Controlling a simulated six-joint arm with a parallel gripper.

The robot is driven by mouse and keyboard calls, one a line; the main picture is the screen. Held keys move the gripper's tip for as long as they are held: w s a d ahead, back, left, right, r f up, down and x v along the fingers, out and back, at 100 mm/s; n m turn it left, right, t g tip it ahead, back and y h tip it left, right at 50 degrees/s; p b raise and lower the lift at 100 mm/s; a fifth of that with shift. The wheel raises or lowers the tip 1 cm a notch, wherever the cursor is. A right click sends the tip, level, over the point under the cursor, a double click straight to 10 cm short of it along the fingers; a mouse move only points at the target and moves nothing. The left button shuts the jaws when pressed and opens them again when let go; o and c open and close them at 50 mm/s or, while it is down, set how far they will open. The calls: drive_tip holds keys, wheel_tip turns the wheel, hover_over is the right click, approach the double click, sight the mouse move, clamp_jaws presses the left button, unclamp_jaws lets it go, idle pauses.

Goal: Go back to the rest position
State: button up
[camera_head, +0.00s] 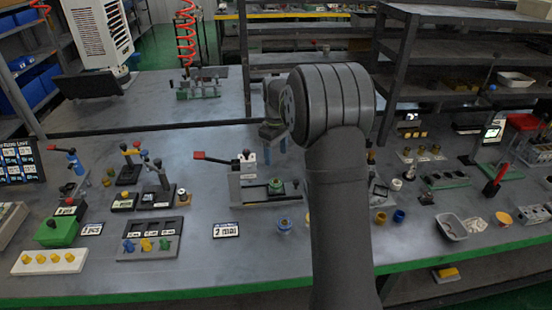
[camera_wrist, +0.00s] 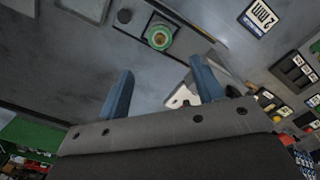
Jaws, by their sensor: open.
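In the wrist view, my gripper (camera_wrist: 163,92) shows two blue fingers spread well apart with nothing between them. It is open and empty above the grey table (camera_wrist: 60,85). A fixture with a green ring part (camera_wrist: 159,37) in a dark square seat lies beyond the fingertips.
Left on the table are a black tray (camera_head: 150,238), a white strip with yellow knobs (camera_head: 50,261), a green box (camera_head: 62,231) and a "2 mai"-like label (camera_head: 226,230). A grey bin (camera_head: 451,227) and red-handled tool (camera_head: 496,180) lie right.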

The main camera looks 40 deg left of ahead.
sight(276, 181)
drive_tip(key=shift+f, duration=0.15)
wheel_tip(276, 181, down, 12)
drive_tip(key=shift+r, duration=1.85)
